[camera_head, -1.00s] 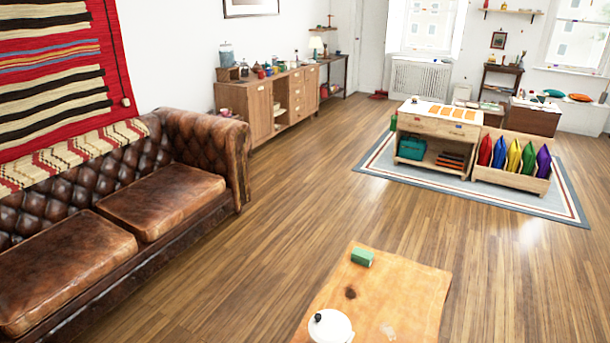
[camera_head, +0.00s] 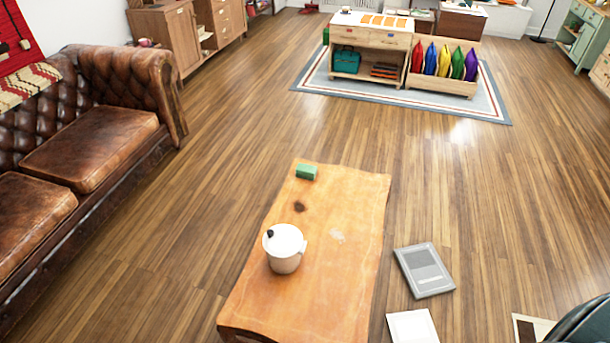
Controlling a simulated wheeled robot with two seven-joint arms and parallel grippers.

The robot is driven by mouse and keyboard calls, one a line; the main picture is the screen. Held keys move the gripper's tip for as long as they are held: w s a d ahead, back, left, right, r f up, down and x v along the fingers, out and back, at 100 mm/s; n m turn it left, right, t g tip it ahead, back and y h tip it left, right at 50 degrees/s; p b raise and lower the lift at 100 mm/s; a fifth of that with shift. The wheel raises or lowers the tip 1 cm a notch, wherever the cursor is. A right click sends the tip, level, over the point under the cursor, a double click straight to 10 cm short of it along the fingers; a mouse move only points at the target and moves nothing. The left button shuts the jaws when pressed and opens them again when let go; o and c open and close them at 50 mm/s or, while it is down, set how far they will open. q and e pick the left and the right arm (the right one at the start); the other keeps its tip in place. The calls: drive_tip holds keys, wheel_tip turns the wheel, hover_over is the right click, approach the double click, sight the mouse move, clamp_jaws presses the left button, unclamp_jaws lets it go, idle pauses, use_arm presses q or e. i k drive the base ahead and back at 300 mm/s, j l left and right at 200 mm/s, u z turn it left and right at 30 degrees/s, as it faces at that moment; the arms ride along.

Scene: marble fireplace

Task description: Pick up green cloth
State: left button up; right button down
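A small green block-shaped thing (camera_head: 306,172), possibly the folded green cloth, lies near the far edge of the low wooden table (camera_head: 330,285). It is too small to tell its material. A white mug or pot (camera_head: 285,250) with a dark round thing at its rim stands on the same table, nearer to me. Neither of my grippers shows in the view.
A brown leather sofa (camera_head: 95,150) stands on the left. Two flat books or papers (camera_head: 424,270) (camera_head: 412,327) lie on the floor right of the table. A play shelf (camera_head: 368,42) and a bin of coloured cushions (camera_head: 440,82) stand on a rug beyond. Wooden floor between is clear.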

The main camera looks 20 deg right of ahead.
sight(304, 170)
drive_tip(key=i+j+u, duration=0.1)
drive_tip(key=j, duration=0.3)
drive_tip(key=i+j+u, duration=0.15)
drive_tip(key=j, duration=0.25)
drive_tip(key=i+j+u, duration=0.1)
drive_tip(key=j, duration=0.3)
drive_tip(key=i+j+u, duration=0.15)
drive_tip(key=i+j, duration=0.4)
drive_tip(key=i, duration=0.25)
drive_tip(key=i+j+z, duration=0.15)
drive_tip(key=i+j, duration=0.2)
drive_tip(key=i, duration=0.25)
drive_tip(key=i+z, duration=0.75)
drive_tip(key=i+j+z, duration=0.2)
drive_tip(key=i+z, duration=0.45)
drive_tip(key=z, duration=0.15)
drive_tip(key=i+z, duration=0.2)
drive_tip(key=z, duration=0.15)
drive_tip(key=i+j+z, duration=0.2)
drive_tip(key=z, duration=0.2)
drive_tip(key=i+j+z, duration=0.2)
drive_tip(key=z, duration=0.2)
drive_tip(key=i+j+z, duration=0.35)
drive_tip(key=j, duration=0.3)
drive_tip(key=i+j+z, duration=0.2)
drive_tip(key=j, duration=0.15)
drive_tip(key=i+j+z, duration=0.2)
drive_tip(key=j, duration=0.15)
